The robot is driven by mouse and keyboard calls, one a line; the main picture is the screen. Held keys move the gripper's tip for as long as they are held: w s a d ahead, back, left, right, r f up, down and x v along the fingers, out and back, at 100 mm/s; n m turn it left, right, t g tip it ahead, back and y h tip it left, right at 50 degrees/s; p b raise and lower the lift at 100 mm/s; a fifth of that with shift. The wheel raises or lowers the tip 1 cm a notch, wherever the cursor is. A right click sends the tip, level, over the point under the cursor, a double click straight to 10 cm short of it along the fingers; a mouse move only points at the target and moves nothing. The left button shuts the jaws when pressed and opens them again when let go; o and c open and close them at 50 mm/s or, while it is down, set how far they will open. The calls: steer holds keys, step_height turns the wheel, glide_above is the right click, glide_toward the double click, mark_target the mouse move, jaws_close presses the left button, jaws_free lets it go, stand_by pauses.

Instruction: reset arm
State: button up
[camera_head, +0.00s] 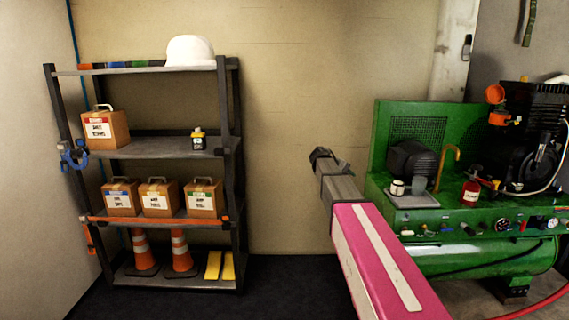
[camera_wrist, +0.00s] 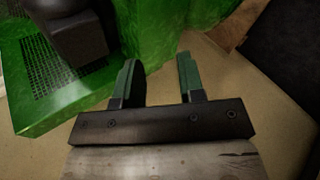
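My gripper (camera_head: 322,155) is raised in front of the beige wall, between the shelf rack and the green compressor, at the end of my pink and grey arm. In the wrist view my gripper (camera_wrist: 158,75) shows two green fingers standing apart with nothing between them. It is open and empty. The green compressor (camera_wrist: 35,120) fills the upper left of the wrist view, beyond the fingers. I cannot see the gripper touching anything.
A dark shelf rack (camera_head: 230,190) stands at left with labelled boxes (camera_head: 158,198), traffic cones (camera_head: 180,252) and a white hard hat (camera_head: 190,50). The green compressor (camera_head: 480,262) stands at right, with a tray (camera_head: 418,201) of small items on it. The floor between them is clear.

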steer(key=s+a+f+m+y, duration=0.1)
steer(key=s+a+f+y, duration=0.2)
steer(key=s+f, duration=0.5)
steer(key=s+a+f+m+g+y, duration=0.1)
steer(key=s+a+f+y, duration=0.2)
steer(key=s+f, duration=0.6)
steer(key=s+a+f+m+y, duration=0.2)
steer(key=s+f, duration=0.6)
steer(key=s, duration=0.8)
steer(key=shift+s+a+f+g+y, duration=0.15)
steer(key=shift+a+f+g+y, duration=0.2)
steer(key=shift+y, duration=0.75)
